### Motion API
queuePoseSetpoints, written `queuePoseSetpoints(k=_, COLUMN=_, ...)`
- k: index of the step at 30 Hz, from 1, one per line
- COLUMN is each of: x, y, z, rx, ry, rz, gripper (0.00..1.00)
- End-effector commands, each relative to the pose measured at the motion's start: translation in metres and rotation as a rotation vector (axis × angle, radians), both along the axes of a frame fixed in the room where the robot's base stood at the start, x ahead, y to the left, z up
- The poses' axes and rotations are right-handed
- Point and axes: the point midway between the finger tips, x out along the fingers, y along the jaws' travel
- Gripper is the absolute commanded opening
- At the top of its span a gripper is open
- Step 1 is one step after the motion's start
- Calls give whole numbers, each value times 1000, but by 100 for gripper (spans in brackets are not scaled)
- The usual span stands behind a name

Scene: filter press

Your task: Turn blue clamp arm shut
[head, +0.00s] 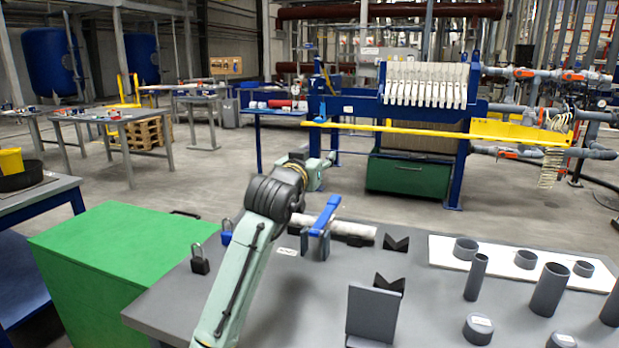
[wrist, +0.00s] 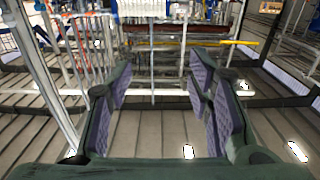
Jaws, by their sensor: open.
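The blue clamp arm (head: 323,216) stands tilted up on a small dark clamp base at the back edge of the grey table. A light-coloured pipe (head: 352,230) lies beside it, partly behind the clamp. My gripper (head: 329,161) is above and behind the clamp arm in the head view, pointing away towards the far machine and not touching the clamp arm. In the wrist view my gripper (wrist: 160,88) is open, with purple-padded fingers apart and nothing between them. The clamp arm does not show in the wrist view.
Black V-shaped blocks (head: 396,243) and a grey angled plate (head: 371,314) stand right of the clamp. Padlocks (head: 200,260) stand to its left. Several grey pipe pieces (head: 476,277) stand at the right. A green cabinet (head: 120,255) stands left of the table (head: 285,300).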

Motion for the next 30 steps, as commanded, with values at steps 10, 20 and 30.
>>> queuePoseSetpoints(k=10, x=-28, y=10, z=4, rx=1, ry=0, rz=1, gripper=47)
queuePoseSetpoints(k=20, x=-28, y=9, z=4, rx=2, ry=2, rz=1, gripper=47)
queuePoseSetpoints(k=30, x=-108, y=123, z=108, rx=-77, ry=-431, rz=221, gripper=47)
